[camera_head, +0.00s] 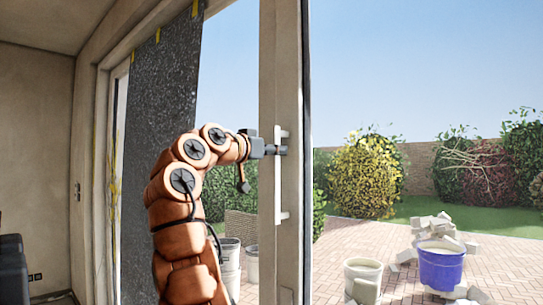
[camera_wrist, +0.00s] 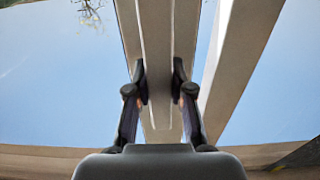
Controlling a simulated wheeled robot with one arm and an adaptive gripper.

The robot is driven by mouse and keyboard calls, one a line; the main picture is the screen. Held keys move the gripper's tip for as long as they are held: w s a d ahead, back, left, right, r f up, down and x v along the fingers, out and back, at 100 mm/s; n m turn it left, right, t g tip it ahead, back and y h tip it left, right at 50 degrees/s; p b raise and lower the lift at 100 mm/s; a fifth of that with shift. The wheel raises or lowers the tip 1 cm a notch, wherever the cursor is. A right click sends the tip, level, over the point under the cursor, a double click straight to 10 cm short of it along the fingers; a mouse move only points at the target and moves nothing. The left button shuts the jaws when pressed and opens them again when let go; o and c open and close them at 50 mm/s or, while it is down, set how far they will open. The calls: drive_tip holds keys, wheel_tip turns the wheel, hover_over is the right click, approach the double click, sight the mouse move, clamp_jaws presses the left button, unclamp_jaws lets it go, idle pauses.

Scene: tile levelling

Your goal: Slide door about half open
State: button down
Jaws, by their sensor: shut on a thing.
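The sliding door (camera_head: 267,80) shows as a tall pale upright stile in the middle of the head view. A white vertical bar handle (camera_head: 279,200) stands on its face. My gripper (camera_head: 280,150) is at the upper part of the handle, reached from the left. In the wrist view, the two dark fingers of my gripper (camera_wrist: 160,90) lie one on each side of the pale handle bar (camera_wrist: 156,50) and are shut on it. The fingers cover part of the bar. I cannot tell exactly how far the door stands open.
A dark speckled panel (camera_head: 160,130) with yellow tabs hangs at the left, behind my arm. Outside on the brick paving (camera_head: 400,270) stand a white bucket (camera_head: 362,280), a blue bucket (camera_head: 440,268) and a heap of pale blocks (camera_head: 432,224). Bushes (camera_head: 365,175) stand farther back.

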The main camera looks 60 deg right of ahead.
sight(297, 151)
drive_tip(key=shift+s+f+b, duration=0.2)
drive_tip(key=shift+s+b, duration=0.1)
drive_tip(key=shift+b, duration=0.05)
drive_tip(key=shift+s+a+b, duration=0.15)
drive_tip(key=shift+s+b, duration=0.2)
drive_tip(key=shift+s, duration=0.3)
drive_tip(key=shift+s+a+r+b, duration=0.15)
drive_tip(key=shift+s+b, duration=0.35)
drive_tip(key=shift+s, duration=0.3)
drive_tip(key=shift+s, duration=0.2)
drive_tip(key=shift+s+a+b, duration=0.2)
drive_tip(key=shift+s+b, duration=0.2)
drive_tip(key=shift+s, duration=0.15)
drive_tip(key=shift+s, duration=0.25)
drive_tip(key=shift+s+a+b, duration=0.1)
drive_tip(key=shift+s+b, duration=0.3)
drive_tip(key=shift+s, duration=0.1)
drive_tip(key=shift+s+a, duration=0.1)
drive_tip(key=shift+s, duration=0.25)
